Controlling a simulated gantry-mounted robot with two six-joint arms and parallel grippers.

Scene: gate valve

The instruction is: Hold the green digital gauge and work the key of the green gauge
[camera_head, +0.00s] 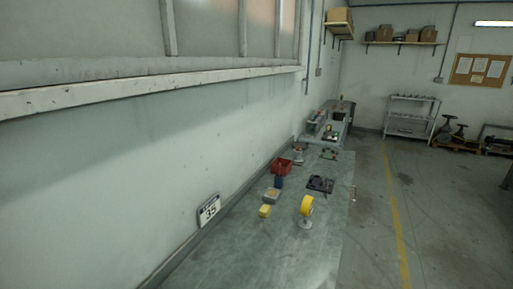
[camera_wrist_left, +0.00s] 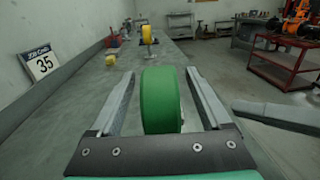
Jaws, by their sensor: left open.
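The green digital gauge (camera_wrist_left: 160,103) is a thick round green body seen edge-on in the left wrist view. It stands between the two fingers of my left gripper (camera_wrist_left: 160,73). The gripper is open, with a gap between the gauge and the fingers on both sides. The gauge's face and key are turned away; only a pale rim shows at its lower right. A grey bar (camera_wrist_left: 278,114) reaches in from the right edge, pointing at the gauge; it looks like a finger of my right gripper, but its jaws cannot be made out. The head view shows neither gripper nor the green gauge.
A yellow gauge (camera_head: 307,206) stands on the bench (camera_head: 285,250), beyond the green one. A "35" sign (camera_head: 208,210) leans by the wall. The near bench is clear.

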